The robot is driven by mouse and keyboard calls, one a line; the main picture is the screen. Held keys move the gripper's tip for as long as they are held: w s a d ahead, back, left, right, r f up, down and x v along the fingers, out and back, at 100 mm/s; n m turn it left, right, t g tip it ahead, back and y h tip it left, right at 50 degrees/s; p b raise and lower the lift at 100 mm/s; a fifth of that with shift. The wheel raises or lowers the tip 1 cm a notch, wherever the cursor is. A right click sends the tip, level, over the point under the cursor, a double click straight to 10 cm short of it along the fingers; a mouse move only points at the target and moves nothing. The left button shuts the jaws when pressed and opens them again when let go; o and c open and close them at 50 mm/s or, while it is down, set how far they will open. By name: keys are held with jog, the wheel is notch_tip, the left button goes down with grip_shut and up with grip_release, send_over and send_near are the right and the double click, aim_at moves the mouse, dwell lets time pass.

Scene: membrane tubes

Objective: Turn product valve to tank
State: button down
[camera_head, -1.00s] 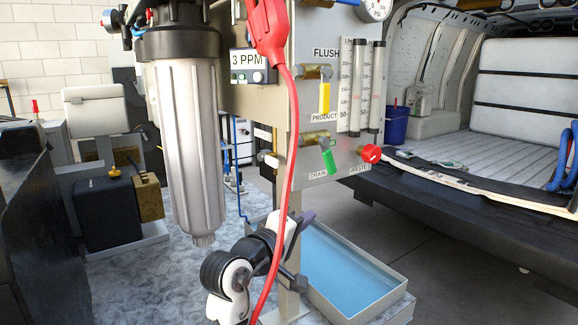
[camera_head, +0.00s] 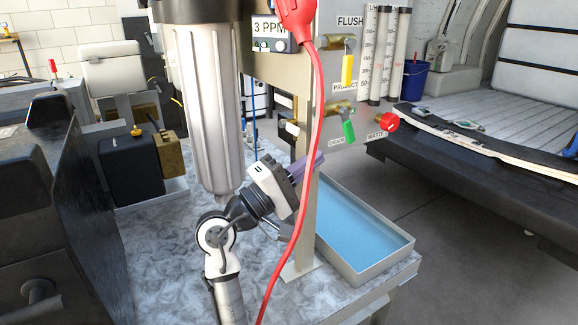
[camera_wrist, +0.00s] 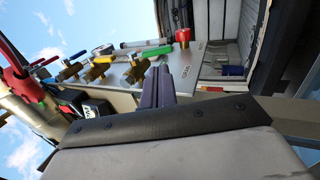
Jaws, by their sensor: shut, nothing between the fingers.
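The valve panel in the head view has a yellow handle (camera_head: 347,70) and, below it, a green handle (camera_head: 349,132). The PRODUCT label (camera_head: 346,87) sits between them, just above the green-handled valve, with a DRAIN label (camera_head: 336,142) at its lower left. Both handles hang roughly downward. The green handle also shows in the wrist view (camera_wrist: 157,51). My gripper (camera_head: 314,162) has purple fingers, shut and empty, below and left of the green handle beside the panel post. In the wrist view its fingers (camera_wrist: 158,86) point towards the valves; contact is not visible.
A red hose (camera_head: 313,130) hangs in front of my gripper and the post. The white filter housing (camera_head: 203,105) is to the left. A blue-filled tray (camera_head: 360,235) lies below the panel. A red knob (camera_head: 389,122) sticks out at the right.

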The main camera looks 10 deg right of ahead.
aim_at(346, 138)
jog(key=p+x, duration=0.2)
jog(key=x, duration=0.2)
jog(key=shift+d+r, duration=0.25)
jog(key=shift+w+d+r, duration=0.1)
jog(key=shift+w+d, duration=0.2)
jog(key=shift+d, duration=0.25)
jog(key=shift+d+b, duration=0.1)
jog(key=shift+b, duration=0.25)
